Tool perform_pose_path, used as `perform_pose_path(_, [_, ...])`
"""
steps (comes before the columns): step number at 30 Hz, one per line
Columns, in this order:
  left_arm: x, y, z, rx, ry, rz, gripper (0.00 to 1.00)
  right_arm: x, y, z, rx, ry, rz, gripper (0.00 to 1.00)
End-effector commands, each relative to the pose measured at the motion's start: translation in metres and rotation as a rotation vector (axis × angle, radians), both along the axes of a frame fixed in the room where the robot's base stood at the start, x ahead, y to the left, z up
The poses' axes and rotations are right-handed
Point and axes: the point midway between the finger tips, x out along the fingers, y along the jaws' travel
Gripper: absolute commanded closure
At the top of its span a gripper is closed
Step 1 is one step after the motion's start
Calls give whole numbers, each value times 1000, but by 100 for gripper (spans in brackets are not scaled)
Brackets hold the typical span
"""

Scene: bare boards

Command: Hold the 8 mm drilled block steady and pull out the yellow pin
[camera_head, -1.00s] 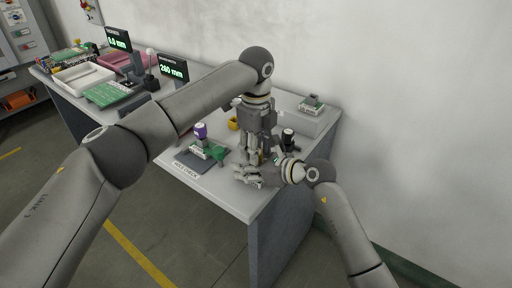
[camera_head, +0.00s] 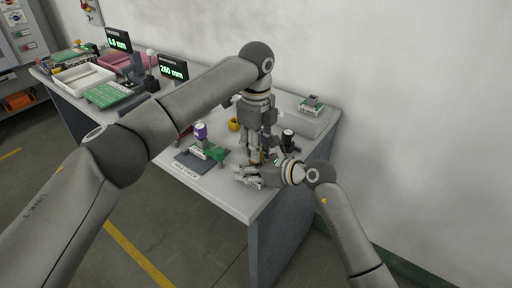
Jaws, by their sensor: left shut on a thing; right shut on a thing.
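My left gripper (camera_head: 257,158) points down from above at the right part of the table, its fingers close together. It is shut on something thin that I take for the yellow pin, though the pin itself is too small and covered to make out. My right gripper (camera_head: 242,176) lies low over the table's front edge, just below the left fingertips, coming in from the right. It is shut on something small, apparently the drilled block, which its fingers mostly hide. I cannot tell how far the pin sits in the block.
Left of the grippers stands a dark hole-check fixture (camera_head: 190,164) with a purple-topped gauge (camera_head: 200,131) and a green part. A yellow item (camera_head: 234,124) is behind. A black-topped item (camera_head: 288,136) and a grey box (camera_head: 305,120) are to the right.

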Motion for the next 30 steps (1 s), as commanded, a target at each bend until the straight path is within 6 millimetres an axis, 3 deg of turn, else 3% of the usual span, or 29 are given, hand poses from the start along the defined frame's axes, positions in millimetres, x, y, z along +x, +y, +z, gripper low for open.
perform_pose_path(30, [0, 0, 55, -1, -1, 0, 94, 0, 0, 0, 0, 0, 0, 91])
